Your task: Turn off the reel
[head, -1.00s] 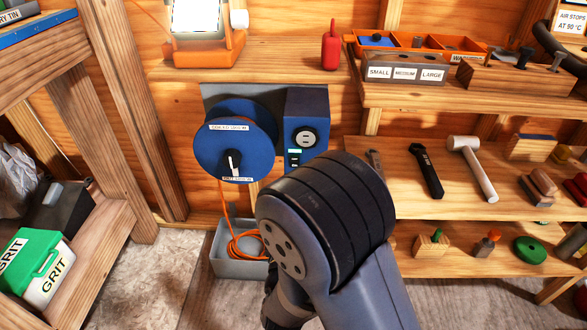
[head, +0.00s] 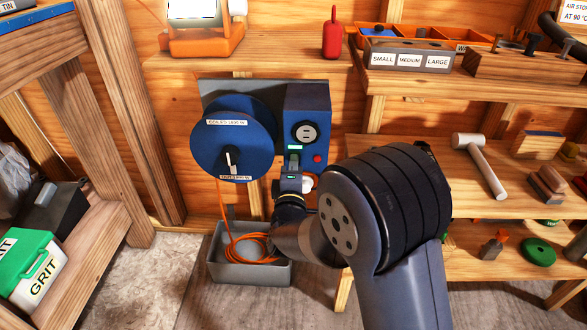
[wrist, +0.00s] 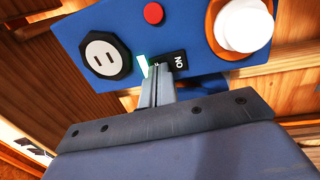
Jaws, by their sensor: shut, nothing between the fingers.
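The blue reel (head: 222,142) hangs on the wall with a handle on its face and an orange cord running down from it. Beside it is a blue control box (head: 318,108), also in the wrist view (wrist: 188,20). There the box shows a black switch (wrist: 179,59) marked ON, a pale green lit strip (wrist: 142,66), a red button (wrist: 153,13) and a large white knob (wrist: 242,25). My gripper (wrist: 157,66) is shut and empty, its tips at the switch and covering part of it. I cannot tell whether they touch it. The head view shows my gripper (head: 291,166) in front of the box.
A round socket (head: 305,133) is on the box. A grey bin (head: 250,272) below holds coiled orange cord. A shelf with a red bottle (head: 332,38) is above. Shelves at right hold a mallet (head: 480,165) and blocks. A green GRIT box (head: 30,262) is at left.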

